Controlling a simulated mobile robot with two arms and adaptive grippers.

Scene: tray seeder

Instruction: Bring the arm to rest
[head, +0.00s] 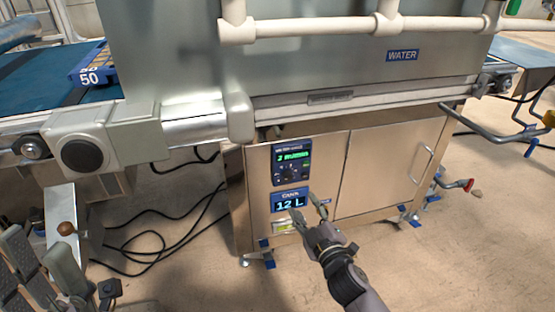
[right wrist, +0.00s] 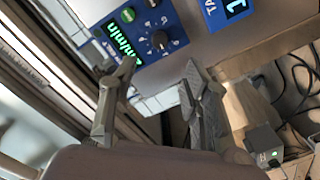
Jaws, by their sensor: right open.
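My right gripper (head: 308,206) is in front of the lower cabinet of the machine, just below and right of the blue control panel (head: 291,163). Its fingers are spread with nothing between them, as the right wrist view (right wrist: 158,80) also shows. In that view the panel (right wrist: 150,25), with its black knob and green digits, lies beyond the fingertips. A blue tank display (head: 290,200) reading 12 L sits below the panel, close to the fingers in the picture. Whether the fingers touch the cabinet cannot be told.
The steel cabinet (head: 385,172) stands under the machine marked WATER. A white pipe (head: 320,30) runs across above. A blue tray (head: 92,66) marked 50 lies on the conveyor at left. Black cables (head: 160,245) lie on the floor. A bent metal handle (head: 490,130) juts out at right.

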